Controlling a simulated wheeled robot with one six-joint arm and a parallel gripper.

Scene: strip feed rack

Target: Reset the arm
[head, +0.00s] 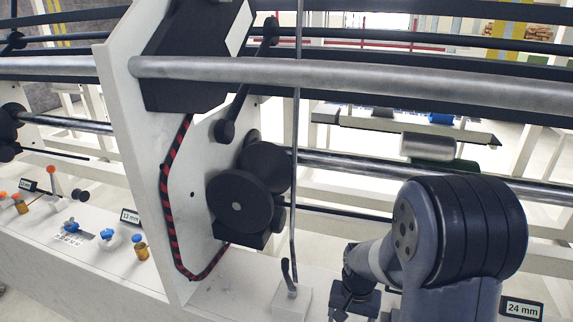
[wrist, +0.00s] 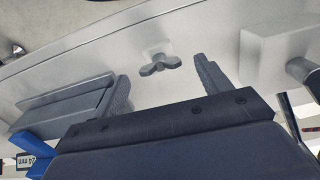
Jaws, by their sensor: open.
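My gripper (wrist: 161,70) is open in the wrist view, with its two grey fingers apart. A small grey wing-shaped knob (wrist: 160,66) on a pale panel (wrist: 100,60) shows between and beyond the fingertips. I cannot tell whether the fingers touch the panel. In the head view my arm (head: 455,235) stands at the lower right, and its dark wrist end reaches left and down to the rack's white ledge. The fingers cannot be made out there.
Black rollers (head: 238,203) sit on the white upright plate (head: 140,170). Long metal bars (head: 350,80) cross above my arm. A 24 mm label (head: 522,309) lies at the right.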

